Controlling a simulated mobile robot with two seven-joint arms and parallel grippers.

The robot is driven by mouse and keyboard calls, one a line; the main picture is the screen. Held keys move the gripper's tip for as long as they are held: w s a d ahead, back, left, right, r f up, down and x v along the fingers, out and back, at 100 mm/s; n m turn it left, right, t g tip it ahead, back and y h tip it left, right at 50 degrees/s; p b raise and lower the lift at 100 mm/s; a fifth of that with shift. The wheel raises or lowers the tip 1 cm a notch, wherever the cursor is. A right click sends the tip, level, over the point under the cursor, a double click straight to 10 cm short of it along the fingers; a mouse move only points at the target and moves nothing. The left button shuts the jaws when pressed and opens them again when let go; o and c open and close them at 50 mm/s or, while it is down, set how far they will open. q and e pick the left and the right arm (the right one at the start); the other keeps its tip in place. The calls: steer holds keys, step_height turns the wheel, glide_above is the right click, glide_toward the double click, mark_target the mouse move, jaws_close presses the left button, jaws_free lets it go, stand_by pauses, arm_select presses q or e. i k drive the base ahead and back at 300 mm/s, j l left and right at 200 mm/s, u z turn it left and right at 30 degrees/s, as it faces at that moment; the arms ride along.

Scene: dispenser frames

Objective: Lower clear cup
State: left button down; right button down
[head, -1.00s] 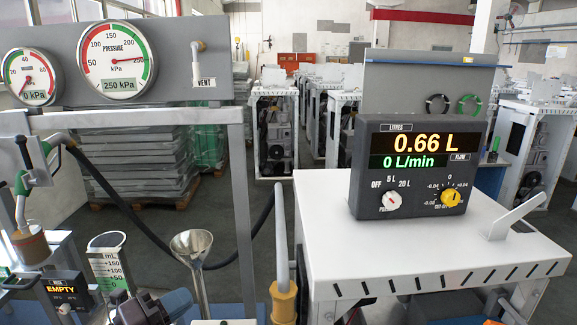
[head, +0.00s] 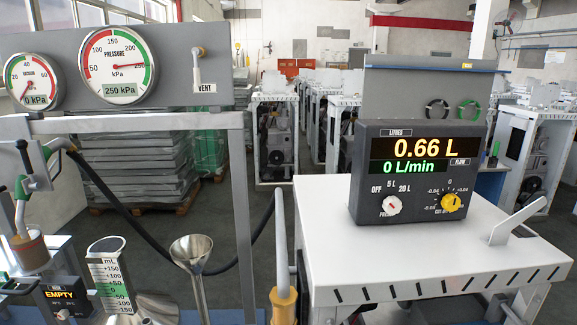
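A brownish, see-through-looking cup (head: 30,254) is upright at the lower left, under the spout of a green-handled nozzle (head: 40,168). I cannot tell if it is the clear cup or what holds it up. A measuring neck with a mL scale (head: 108,278) and an open oval top stands to its right. A shiny metal surface (head: 155,307) shows beside the neck, cut off by the bottom edge. I make out neither gripper's fingers in this view.
A metal funnel (head: 191,252) stands right of the scale. An "EMPTY" display (head: 62,294) is below the cup. Gauges (head: 118,62) hang above.

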mark_target(32, 255)
steer(key=u, duration=1.55)
steer(key=i+j+u, duration=0.1)
